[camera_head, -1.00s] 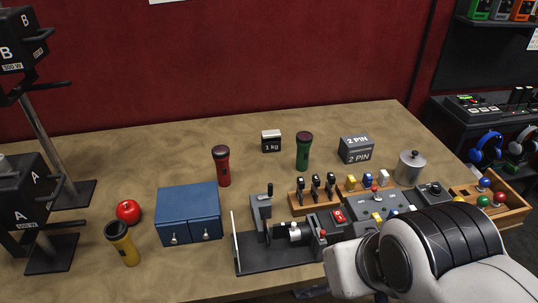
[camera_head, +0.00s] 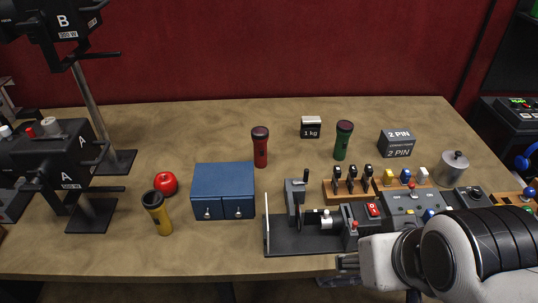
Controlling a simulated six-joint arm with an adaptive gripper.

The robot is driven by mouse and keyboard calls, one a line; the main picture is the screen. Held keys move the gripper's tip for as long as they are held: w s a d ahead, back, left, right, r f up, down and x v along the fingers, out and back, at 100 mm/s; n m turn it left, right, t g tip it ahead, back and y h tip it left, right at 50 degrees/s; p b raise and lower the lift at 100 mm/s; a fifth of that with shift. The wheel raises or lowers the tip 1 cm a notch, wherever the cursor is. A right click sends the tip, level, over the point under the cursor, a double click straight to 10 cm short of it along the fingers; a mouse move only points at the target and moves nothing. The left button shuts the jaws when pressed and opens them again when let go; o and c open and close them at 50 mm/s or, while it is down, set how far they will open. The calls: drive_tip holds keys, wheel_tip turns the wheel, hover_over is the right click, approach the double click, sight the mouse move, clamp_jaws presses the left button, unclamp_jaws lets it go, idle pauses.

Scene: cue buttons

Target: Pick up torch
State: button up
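Three torches stand upright on the table. A red torch (camera_head: 260,148) is behind the blue box, a green torch (camera_head: 343,141) is farther right, and a yellow torch (camera_head: 158,213) is at the front left, leaning slightly in the picture. My gripper (camera_head: 347,264) is low at the table's front edge, right of centre, partly hidden by my white and black arm. It is well apart from all three torches. Its fingers are too small and covered to tell whether they are open.
A black device with a lever (camera_head: 297,204) and a control box (camera_head: 405,203) stand by my arm. Black lamp stands (camera_head: 90,214) fill the left. Table (camera_head: 200,252) is bare at front.

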idle(0.3)
drive_tip(key=w+a+f+n+t+y, duration=0.2)
drive_tip(key=w+a+n+t+y, duration=0.4)
drive_tip(key=w+a, duration=1.95)
drive_tip(key=n+t+y, duration=0.3)
drive_tip(key=n+t, duration=0.1)
drive_tip(key=t, duration=0.1)
hover_over(165, 221)
drive_tip(key=s, duration=0.2)
wheel_tip(165, 221, down, 4)
drive_tip(key=f, duration=0.1)
drive_tip(key=s+f+m, duration=0.1)
drive_tip(key=f, duration=0.2)
drive_tip(key=s+d+f+m+h, duration=0.1)
drive_tip(key=f+m, duration=0.1)
drive_tip(key=f, duration=0.1)
drive_tip(key=s+f+m+h, duration=0.1)
drive_tip(key=f+m, duration=0.1)
drive_tip(key=f, duration=0.1)
drive_tip(key=shift+s+d+f, duration=0.2)
drive_tip(key=shift+d, duration=0.15)
drive_tip(key=shift+s+d+f+m+h, duration=0.15)
drive_tip(key=shift+d+f+m+h, duration=0.05)
drive_tip(key=shift+f+m+h, duration=0.25)
